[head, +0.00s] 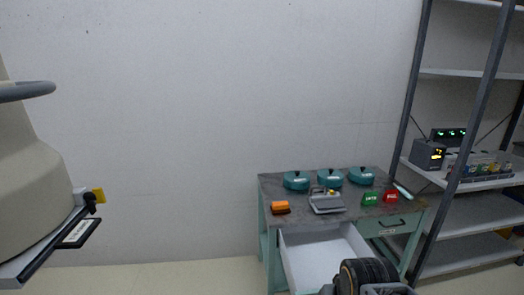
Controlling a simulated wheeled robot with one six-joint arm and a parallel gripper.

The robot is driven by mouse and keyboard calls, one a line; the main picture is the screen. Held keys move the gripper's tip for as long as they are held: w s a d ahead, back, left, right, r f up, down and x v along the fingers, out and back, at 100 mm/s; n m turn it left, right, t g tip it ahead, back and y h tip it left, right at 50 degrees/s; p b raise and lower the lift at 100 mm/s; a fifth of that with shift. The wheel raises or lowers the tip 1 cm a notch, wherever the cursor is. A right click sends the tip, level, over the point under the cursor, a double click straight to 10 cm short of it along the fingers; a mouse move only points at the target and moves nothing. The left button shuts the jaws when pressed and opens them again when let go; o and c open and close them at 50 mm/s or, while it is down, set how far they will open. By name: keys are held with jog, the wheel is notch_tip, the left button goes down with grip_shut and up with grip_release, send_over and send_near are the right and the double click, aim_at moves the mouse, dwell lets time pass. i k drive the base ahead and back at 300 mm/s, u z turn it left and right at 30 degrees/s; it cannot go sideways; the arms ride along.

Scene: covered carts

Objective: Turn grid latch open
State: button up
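No part is clearly recognisable as the grid latch. A small grey device (326,201) with a raised frame sits in the middle of the bench top, near its front edge. Its details are too small to tell whether it has a latch or how that stands. My gripper's fingers are not visible. A dark ribbed part, which looks like part of my arm, shows at the bottom edge in front of the bench, and it hides some of the open drawer (318,258).
A metal shelf rack (470,187) stands right. A large cream machine (35,185) with a black-edged ledge fills the left. Floor between is clear.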

aim_at(97, 194)
jog(key=u, duration=2.2)
jog(key=k, duration=1.15)
jog(key=z, duration=0.6)
jog(key=i, duration=1.45)
jog(key=u, duration=0.2)
